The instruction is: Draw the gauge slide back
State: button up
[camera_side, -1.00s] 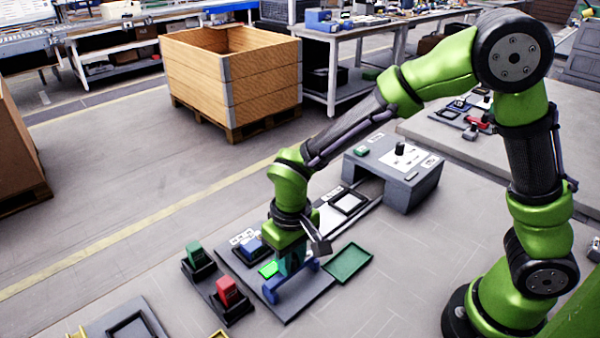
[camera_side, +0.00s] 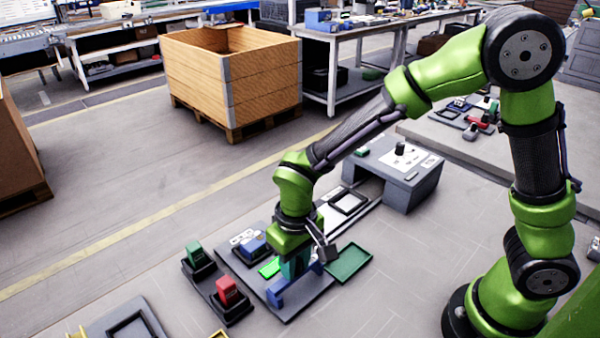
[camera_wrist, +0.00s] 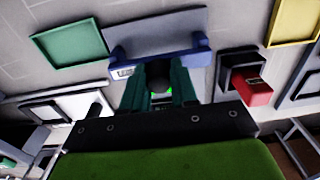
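The gauge slide is a blue crosspiece (camera_side: 276,294) on a grey base plate (camera_side: 295,309). In the wrist view the blue bar (camera_wrist: 190,50) spans in front of my fingers and carries a small white label. My gripper (camera_side: 296,268) points down at the slide, its teal fingers at the middle of the bar. In the wrist view a dark rounded knob (camera_wrist: 158,73) sits between the fingers of my gripper (camera_wrist: 160,90), which look shut on it. The finger contact is partly hidden.
A dark green tray (camera_side: 348,263) lies just right of the plate. Red (camera_side: 227,290) and green (camera_side: 195,254) blocks sit in black holders at the left. A blue block (camera_side: 252,246) is by the plate's back edge. A grey console (camera_side: 402,178) stands behind.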

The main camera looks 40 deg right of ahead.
jog(key=shift+o, duration=0.3)
jog(key=shift+s+a+f, duration=0.1)
jog(key=shift+s+f, duration=0.45)
jog(key=shift+r, duration=0.15)
jog(key=shift+w+r, duration=0.2)
jog(key=shift+r, duration=3.3)
jog(key=s+d+r+m+t+y, duration=0.1)
jog(key=s+d+r+m+t, duration=0.1)
jog(key=d+r, duration=0.4)
jog(key=s+d+r+m+t, duration=0.2)
jog(key=s+d+r+t, duration=0.2)
jog(key=d, duration=0.5)
notch_tip(320, 180, up, 2)
jog(key=shift+s+r+t+y, duration=0.25)
jog(key=shift+s+t+y, duration=0.15)
jog(key=shift+s, duration=0.8)
